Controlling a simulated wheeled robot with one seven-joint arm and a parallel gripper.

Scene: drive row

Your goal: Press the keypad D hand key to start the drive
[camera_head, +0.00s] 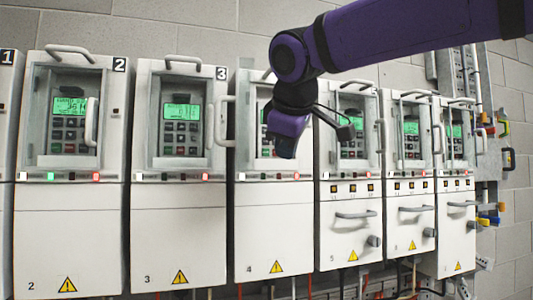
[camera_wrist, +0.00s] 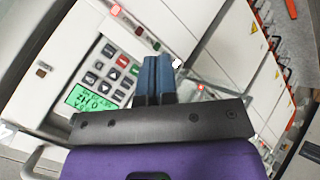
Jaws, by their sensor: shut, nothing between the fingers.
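Keypads with green screens and several small keys sit in recessed windows along the row of drive cabinets. I cannot read a letter D on any of them. In the head view the keypad of cabinet 4 (camera_head: 266,146) is partly hidden behind my gripper (camera_head: 284,155). My gripper hangs in front of that cabinet, pointing down, its fingers hard to make out there. In the wrist view its blue fingers (camera_wrist: 157,72) are together and empty. Beside them, to the left, is a keypad (camera_wrist: 113,70) with dark, red and green keys and a lit green screen (camera_wrist: 90,99). No contact with a key shows.
Drawer-like handles (camera_head: 356,215) and knobs jut from the cabinets at right. Red lamps glow below several windows (camera_head: 205,177). Cables hang below the row.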

